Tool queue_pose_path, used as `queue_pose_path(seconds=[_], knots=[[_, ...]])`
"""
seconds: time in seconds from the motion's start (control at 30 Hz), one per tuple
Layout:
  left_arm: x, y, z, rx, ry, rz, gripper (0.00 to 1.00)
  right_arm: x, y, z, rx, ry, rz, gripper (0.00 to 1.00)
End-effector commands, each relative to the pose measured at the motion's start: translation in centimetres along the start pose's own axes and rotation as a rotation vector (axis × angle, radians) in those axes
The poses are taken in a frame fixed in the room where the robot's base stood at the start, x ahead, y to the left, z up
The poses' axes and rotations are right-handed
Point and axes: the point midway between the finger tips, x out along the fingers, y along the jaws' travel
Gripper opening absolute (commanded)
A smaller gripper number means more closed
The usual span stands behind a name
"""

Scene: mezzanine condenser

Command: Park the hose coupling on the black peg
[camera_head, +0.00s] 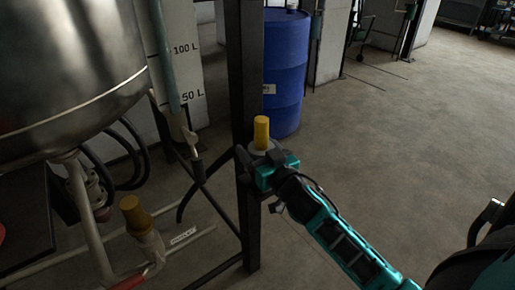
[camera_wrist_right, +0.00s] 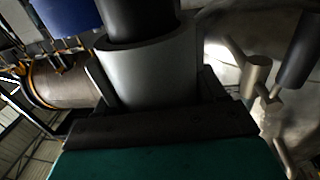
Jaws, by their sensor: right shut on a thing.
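A black hose (camera_head: 211,170) runs left and down from near the gripper. I cannot pick out the black peg with certainty; the gripper and post may hide it. My left gripper is not in view.
A steel vessel (camera_head: 65,75) fills the upper left. A second yellow-topped fitting (camera_head: 135,214) stands on pipework below it. A level scale (camera_head: 181,65), the dark post (camera_head: 248,85) and a blue drum (camera_head: 285,65) stand behind. The floor (camera_head: 400,140) to the right is clear.

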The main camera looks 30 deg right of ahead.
Motion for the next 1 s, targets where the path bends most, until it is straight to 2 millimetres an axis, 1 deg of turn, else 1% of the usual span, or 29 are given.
queue_pose_path(seconds=[1.0], knots=[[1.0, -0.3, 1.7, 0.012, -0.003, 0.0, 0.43, 0.0, 0.0, 2.4, 0.001, 0.004, -0.001, 0.22]])
